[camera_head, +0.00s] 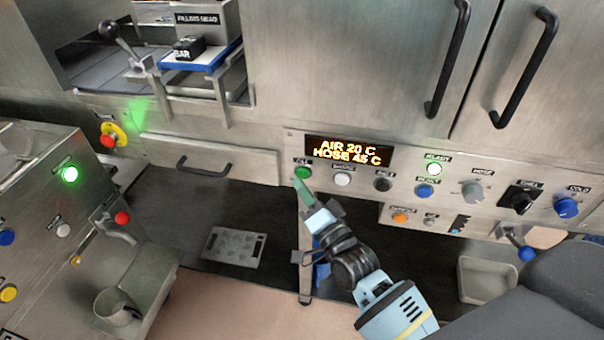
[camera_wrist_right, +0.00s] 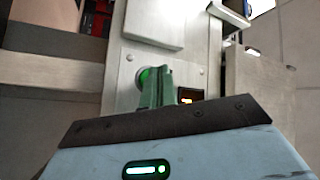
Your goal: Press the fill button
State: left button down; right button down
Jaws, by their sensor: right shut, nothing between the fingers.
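The fill button (camera_head: 303,172) is a green round button at the left end of the control panel, below the orange display (camera_head: 348,151). My right gripper (camera_head: 298,184) points up at it, with its green fingertips just below the button. In the right wrist view the shut, empty fingers (camera_wrist_right: 157,84) stand in front of the green button (camera_wrist_right: 143,76) and hide part of it. I cannot tell whether the tips touch it. My left gripper is not in view.
A white button (camera_head: 342,179) and a black button (camera_head: 382,184) sit right of the fill button. A drawer with a black handle (camera_head: 203,167) is to the left. A grey perforated plate (camera_head: 234,247) and a tray (camera_head: 486,279) lie lower down.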

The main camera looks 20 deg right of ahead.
jog(key=shift+w+d, duration=0.1)
dwell(0.5)
jog(key=shift+w+d, duration=0.15)
jog(key=shift+w, duration=0.1)
jog(key=shift+w+d, duration=0.25)
jog(key=shift+w, duration=0.1)
dwell(0.8)
jog(key=shift+s+a, duration=0.1)
dwell(0.3)
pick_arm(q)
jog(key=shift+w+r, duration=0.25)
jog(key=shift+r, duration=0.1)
pick_arm(e)
jog(key=shift+s+a, duration=0.35)
jog(key=shift+s, duration=0.25)
pick_arm(q)
jog(key=shift+p, duration=0.3)
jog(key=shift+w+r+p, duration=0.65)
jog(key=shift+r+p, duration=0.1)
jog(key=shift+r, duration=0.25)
pick_arm(e)
jog(key=s+a, duration=0.1)
jog(key=s, duration=0.1)
jog(key=s+a, duration=0.2)
